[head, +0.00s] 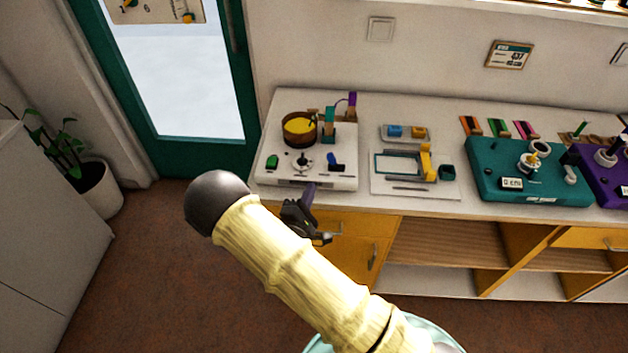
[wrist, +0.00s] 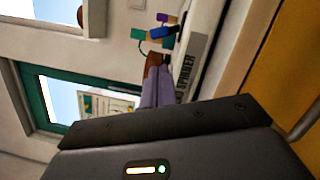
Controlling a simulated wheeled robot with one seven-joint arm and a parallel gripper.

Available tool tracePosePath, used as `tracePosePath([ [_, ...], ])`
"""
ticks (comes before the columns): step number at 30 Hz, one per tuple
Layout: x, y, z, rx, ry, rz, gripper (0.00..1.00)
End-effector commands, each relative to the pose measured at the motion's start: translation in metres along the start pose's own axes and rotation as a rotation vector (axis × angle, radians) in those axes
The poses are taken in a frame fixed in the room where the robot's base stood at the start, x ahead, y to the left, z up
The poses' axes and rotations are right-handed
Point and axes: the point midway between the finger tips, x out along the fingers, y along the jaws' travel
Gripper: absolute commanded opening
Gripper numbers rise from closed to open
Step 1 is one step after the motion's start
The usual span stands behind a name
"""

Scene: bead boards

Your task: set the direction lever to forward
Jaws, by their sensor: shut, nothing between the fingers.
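The white bead spinner board (head: 327,178) stands at the left end of the counter, with a brown bowl (head: 299,134) of yellow beads on it. In the wrist view, the fingers (wrist: 157,88) lie together beside the board's lettered front (wrist: 190,70).
A white board with a yellow-handled frame (head: 405,188), a teal board (head: 535,190) and a purple board (head: 605,185) stand to the right. A teal door (head: 165,158) and a potted plant (head: 95,190) are at left. Floor before the drawers is clear.

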Motion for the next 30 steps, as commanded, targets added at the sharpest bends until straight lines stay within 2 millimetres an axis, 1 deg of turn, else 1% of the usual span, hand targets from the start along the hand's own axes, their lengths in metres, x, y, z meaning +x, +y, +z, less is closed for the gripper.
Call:
tracePosePath([
  [5, 0.026, 0.001, 0.002, 0.001, -0.004, 0.000, 0.00],
  [12, 0.067, 0.002, 0.002, 0.001, -0.002, 0.000, 0.00],
  [15, 0.081, 0.001, 0.001, 0.002, -0.002, 0.000, 0.00],
  [18, 0.089, 0.000, 0.001, 0.001, -0.001, -0.001, 0.00],
  [21, 0.093, 0.000, 0.000, 0.001, 0.000, -0.001, 0.00],
  [30, 0.093, 0.000, 0.000, 0.001, 0.001, -0.001, 0.00],
])
